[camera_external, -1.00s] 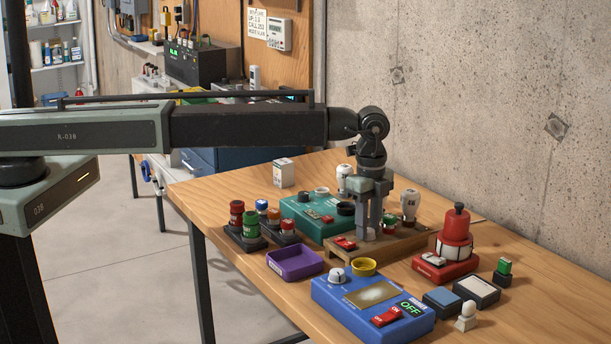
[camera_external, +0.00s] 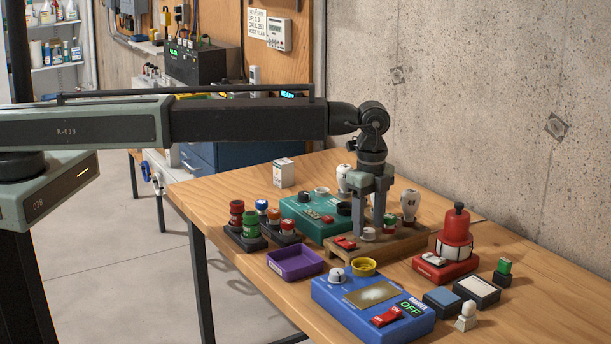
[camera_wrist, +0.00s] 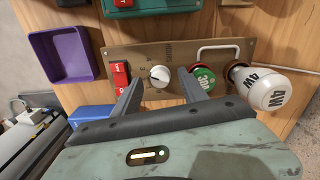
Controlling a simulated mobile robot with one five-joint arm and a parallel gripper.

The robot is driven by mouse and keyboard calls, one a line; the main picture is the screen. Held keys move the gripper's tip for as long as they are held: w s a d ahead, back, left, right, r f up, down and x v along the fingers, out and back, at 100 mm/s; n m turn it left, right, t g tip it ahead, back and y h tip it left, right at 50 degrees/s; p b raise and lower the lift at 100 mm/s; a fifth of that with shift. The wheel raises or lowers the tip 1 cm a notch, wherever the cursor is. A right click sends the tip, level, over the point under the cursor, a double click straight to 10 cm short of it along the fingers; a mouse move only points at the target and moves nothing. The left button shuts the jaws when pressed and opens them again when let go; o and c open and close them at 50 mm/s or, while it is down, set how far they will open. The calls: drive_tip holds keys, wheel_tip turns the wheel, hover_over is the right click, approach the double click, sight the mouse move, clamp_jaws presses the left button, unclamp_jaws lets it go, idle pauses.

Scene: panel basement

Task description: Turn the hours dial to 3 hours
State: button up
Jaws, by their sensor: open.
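The hours dial is a small white round knob (camera_wrist: 159,76) with a dark pointer line, on a brown panel (camera_wrist: 140,56) with small markings around it. In the wrist view the pointer points roughly left; the marking it meets is too small to read. My gripper (camera_wrist: 160,83) is open, with one finger on each side of the dial and gaps visible between fingers and knob. In the outside view my gripper (camera_external: 371,227) points down over the wooden-edged panel (camera_external: 400,243). The dial (camera_external: 369,234) shows as a white spot at the fingertips.
On the panel, a red switch (camera_wrist: 121,75) is left of the dial, and a green round part (camera_wrist: 203,80) and a white bulb (camera_wrist: 265,92) are to the right. A purple tray (camera_external: 295,263), blue box (camera_external: 350,310) and red beacon (camera_external: 455,235) stand nearby.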

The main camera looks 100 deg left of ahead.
sight(368, 229)
wheel_tip(368, 229, up, 7)
drive_tip(key=p, duration=0.5)
drive_tip(key=shift+p, duration=0.4)
drive_tip(key=shift+f, duration=0.2)
